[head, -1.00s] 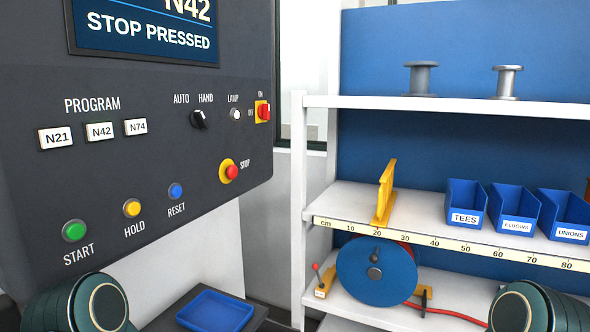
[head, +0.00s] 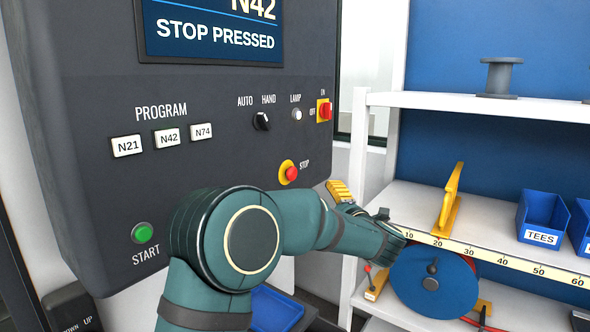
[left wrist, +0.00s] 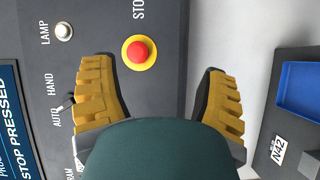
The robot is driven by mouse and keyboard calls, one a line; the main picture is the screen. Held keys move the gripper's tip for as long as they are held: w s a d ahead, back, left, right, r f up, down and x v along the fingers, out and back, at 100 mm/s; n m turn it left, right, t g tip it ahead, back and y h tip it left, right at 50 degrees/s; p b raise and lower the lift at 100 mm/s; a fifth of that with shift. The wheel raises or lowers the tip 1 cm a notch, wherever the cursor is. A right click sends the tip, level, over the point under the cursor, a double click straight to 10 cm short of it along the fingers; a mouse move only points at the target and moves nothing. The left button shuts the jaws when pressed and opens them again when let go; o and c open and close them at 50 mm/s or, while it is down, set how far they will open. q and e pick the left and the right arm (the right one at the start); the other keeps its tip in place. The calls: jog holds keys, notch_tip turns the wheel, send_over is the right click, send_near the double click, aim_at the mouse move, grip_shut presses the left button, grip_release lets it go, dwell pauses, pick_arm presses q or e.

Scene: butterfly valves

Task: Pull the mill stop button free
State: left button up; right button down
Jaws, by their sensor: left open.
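The red mill stop button (head: 291,174) sits on a yellow ring on the dark control panel (head: 222,220), beside the word STOP. The screen (head: 212,35) above reads STOP PRESSED. My left gripper (head: 350,198) is in front of the panel's right edge, to the right of and slightly below the button, and apart from it. In the left wrist view the button (left wrist: 138,52) lies beyond the two yellow-padded fingers (left wrist: 158,85), which are spread with nothing between them. My right gripper is not in view.
The selector knob (head: 262,121), lamp (head: 297,114) and red switch (head: 325,110) are above the button. The green START button (head: 143,233) is lower left. A white shelf (head: 480,100) with a blue TEES bin (head: 543,217) stands at right. A blue tray (head: 275,307) is below.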

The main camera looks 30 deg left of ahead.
aim_at(294, 175)
pick_arm(q)
notch_tip(294, 175, up, 4)
jog(key=s+a+n+g+y, duration=0.1)
jog(key=s+a+n+g, duration=0.1)
jog(key=n, duration=0.1)
jog(key=p+x, duration=0.2)
jog(key=x, duration=1.1)
jog(key=shift+w+a+r, duration=0.1)
jog(key=shift+w+r, duration=0.05)
jog(key=shift+w, duration=0.05)
